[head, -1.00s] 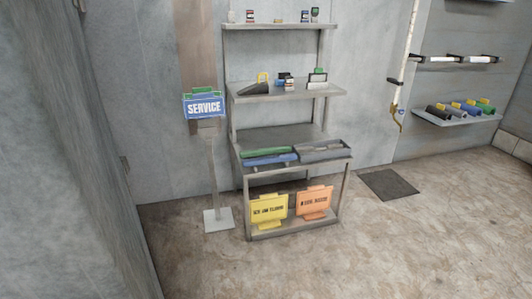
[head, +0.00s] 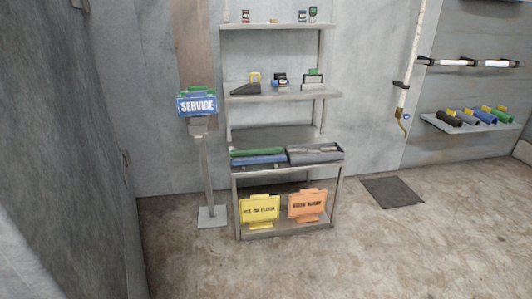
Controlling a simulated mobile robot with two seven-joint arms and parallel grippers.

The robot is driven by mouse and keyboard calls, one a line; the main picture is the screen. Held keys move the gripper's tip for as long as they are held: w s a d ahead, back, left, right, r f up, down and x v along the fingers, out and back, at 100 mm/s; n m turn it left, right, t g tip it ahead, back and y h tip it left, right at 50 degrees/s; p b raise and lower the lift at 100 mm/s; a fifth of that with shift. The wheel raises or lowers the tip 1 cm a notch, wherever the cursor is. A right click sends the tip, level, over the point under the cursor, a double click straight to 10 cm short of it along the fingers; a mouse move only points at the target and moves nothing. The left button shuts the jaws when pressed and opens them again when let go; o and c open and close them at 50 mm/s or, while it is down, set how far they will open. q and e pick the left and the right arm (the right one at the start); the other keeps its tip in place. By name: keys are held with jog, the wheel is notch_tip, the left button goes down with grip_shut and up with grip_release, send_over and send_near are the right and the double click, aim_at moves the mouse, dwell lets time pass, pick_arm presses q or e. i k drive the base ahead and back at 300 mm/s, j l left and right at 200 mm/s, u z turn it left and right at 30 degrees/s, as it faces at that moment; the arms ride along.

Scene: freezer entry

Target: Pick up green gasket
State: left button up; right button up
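A long green piece (head: 257,152) lies on top of a blue piece (head: 258,160) on the left of the metal rack's waist-high shelf. On the wall shelf at the right, a green roll (head: 502,115) with a yellow tag is at the right end of a row of dark, grey and blue rolls (head: 484,116). I cannot tell for certain which of the two green things is the gasket. Neither of my grippers shows in the head view.
A grey tray (head: 316,155) sits beside the green piece on the metal rack (head: 232,188). Yellow (head: 260,210) and orange (head: 307,204) signs stand on its bottom shelf. A blue service sign (head: 197,105) stands left of it. A dark mat (head: 392,191) lies right; the floor in front is clear.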

aim_at(246, 152)
jog(key=i+l, duration=0.15)
jog(key=l, duration=0.15)
jog(key=i+l+u, duration=0.1)
jog(key=l, duration=0.2)
jog(key=i+l, duration=0.15)
jog(key=l, duration=0.15)
jog(key=i+l+u, duration=0.1)
jog(key=i, duration=0.3)
jog(key=i+l, duration=0.15)
jog(key=i, duration=0.2)
jog(key=i+l+u, duration=0.15)
jog(key=i, duration=0.25)
jog(key=i+j, duration=0.35)
jog(key=i, duration=0.15)
jog(key=i+j+u, duration=0.1)
jog(key=i+j, duration=0.2)
jog(key=i, duration=0.2)
